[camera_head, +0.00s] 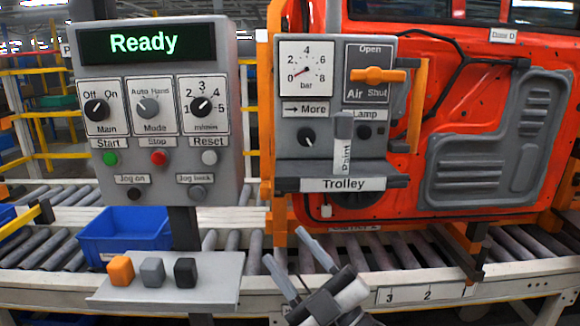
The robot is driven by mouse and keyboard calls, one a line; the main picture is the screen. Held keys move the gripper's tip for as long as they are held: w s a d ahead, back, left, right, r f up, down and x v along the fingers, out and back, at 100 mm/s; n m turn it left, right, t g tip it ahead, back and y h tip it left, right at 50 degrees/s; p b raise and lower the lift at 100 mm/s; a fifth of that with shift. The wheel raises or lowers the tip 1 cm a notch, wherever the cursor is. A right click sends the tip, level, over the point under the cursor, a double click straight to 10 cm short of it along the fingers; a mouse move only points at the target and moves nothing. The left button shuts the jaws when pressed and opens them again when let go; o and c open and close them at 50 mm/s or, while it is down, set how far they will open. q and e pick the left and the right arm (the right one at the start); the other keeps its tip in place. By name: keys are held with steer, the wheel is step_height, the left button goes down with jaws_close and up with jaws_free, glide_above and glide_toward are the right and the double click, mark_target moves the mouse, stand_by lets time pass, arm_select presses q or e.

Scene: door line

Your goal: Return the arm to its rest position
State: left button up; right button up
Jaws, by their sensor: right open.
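My right gripper (284,246) shows at the bottom middle, tilted, with its two grey fingers pointing up and to the left. The fingers are apart with nothing between them. It appears in front of the roller conveyor, to the right of the small grey shelf (215,283) and below the Trolley panel (292,184). The rest of the right arm is mostly cut off by the bottom edge. My left gripper is not in view.
A control panel (150,72) reading "Ready" stands at the left. Orange, grey and black blocks lie on the shelf. A blue bin (125,232) sits on the conveyor (400,250). An orange-red car door (480,130) stands at the right, behind an orange frame.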

steer(key=s+d+f+m+h, duration=0.1)
steer(key=d+f+m+h, duration=0.4)
steer(key=f+m+h, duration=0.6)
steer(key=s+d+f+m+g+h, duration=0.2)
steer(key=s+d+f, duration=0.3)
steer(key=s+f, duration=0.3)
steer(key=s+d+f+m+g+h, duration=0.2)
steer(key=s+d+f+g, duration=0.3)
steer(key=s+f, duration=0.4)
step_height(320, 180, down, 8)
steer(key=shift+r+m, duration=0.15)
steer(key=shift+m, duration=0.65)
